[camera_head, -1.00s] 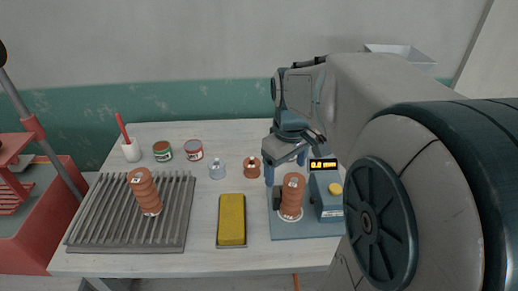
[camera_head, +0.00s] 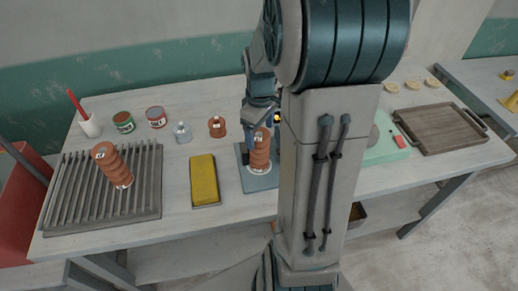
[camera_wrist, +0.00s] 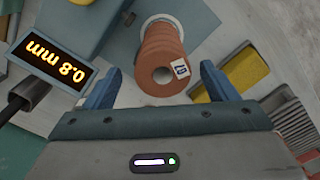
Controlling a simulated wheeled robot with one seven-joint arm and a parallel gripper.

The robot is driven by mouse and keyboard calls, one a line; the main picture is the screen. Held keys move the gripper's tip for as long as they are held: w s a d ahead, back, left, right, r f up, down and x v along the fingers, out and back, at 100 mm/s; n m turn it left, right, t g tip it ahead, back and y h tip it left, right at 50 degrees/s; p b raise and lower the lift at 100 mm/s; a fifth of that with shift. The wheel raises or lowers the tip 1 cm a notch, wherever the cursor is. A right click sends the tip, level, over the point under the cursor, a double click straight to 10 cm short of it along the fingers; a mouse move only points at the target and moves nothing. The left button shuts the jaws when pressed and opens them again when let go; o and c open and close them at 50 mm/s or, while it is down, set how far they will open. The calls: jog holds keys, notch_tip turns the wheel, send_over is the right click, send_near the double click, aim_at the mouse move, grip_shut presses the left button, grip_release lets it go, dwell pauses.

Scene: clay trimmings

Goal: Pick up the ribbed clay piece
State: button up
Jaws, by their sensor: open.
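A ribbed orange-brown clay piece (camera_head: 260,150) stands upright on the blue-grey gauge base (camera_head: 262,181). In the wrist view this ribbed clay piece (camera_wrist: 158,50) shows its round top with a hole and a small white label. My gripper (camera_wrist: 160,72) is open, with one blue finger on each side of the piece in the picture, and visible gaps on both sides. In the head view my gripper (camera_head: 262,114) is partly hidden behind the piece and my arm.
The gauge display (camera_wrist: 53,62) reads 0.8 mm, close by one finger. A yellow block (camera_head: 203,180) lies left of the base. A wooden tray (camera_head: 440,128) is at the right.

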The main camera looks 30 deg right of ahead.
aim_at(259, 150)
jog(key=shift+a+f+p, duration=0.1)
jog(key=shift+f+p, duration=0.4)
jog(key=shift+f, duration=1.9)
jog(key=c, duration=1.6)
jog(key=shift+r, duration=0.1)
